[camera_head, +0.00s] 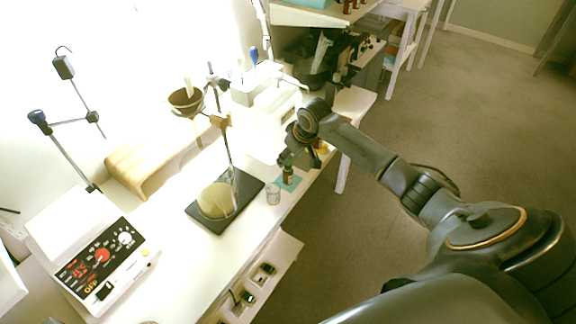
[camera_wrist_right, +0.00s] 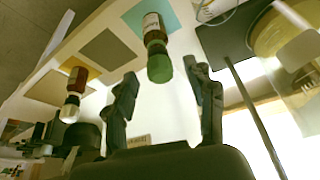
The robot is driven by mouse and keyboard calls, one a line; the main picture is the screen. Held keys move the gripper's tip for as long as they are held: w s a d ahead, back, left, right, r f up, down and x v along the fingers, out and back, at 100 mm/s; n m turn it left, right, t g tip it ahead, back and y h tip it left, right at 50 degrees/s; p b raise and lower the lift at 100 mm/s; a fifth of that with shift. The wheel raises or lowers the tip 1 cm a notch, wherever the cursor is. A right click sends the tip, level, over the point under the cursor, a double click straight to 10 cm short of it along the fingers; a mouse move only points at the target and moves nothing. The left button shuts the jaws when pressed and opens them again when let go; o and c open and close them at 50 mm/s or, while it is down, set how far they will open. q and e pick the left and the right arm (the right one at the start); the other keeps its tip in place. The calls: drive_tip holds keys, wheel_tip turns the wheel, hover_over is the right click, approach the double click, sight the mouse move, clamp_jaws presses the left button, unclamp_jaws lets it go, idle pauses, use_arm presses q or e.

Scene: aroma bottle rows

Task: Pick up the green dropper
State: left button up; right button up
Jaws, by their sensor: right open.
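The green dropper (camera_wrist_right: 159,66) is the green top of a small brown bottle with a white label (camera_wrist_right: 154,28). The bottle stands on a teal square (camera_wrist_right: 178,14); in the head view the bottle (camera_head: 288,175) is small, near the bench's front edge. My right gripper (camera_wrist_right: 165,76) is open, its two fingers on either side of the green dropper in the wrist view, with visible gaps. In the head view my right gripper (camera_head: 291,159) is just above the bottle. Whether the fingertips reach the dropper's height is hard to tell. My left gripper is not in view.
A glass beaker (camera_head: 273,194) stands close beside the bottle. A flask (camera_head: 214,201) sits on the black stand base (camera_head: 249,188). An amber bottle with a white top (camera_wrist_right: 73,93) stands on an orange square (camera_wrist_right: 48,88). A grey square (camera_wrist_right: 107,50) between them is empty.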

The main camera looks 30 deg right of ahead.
drive_tip(key=shift+x, duration=1.25)
drive_tip(key=c, duration=0.7)
drive_tip(key=shift+c, duration=0.2)
drive_tip(key=shift+r, duration=0.1)
wheel_tip(320, 180, up, 10)
drive_tip(key=shift+b, duration=0.6)
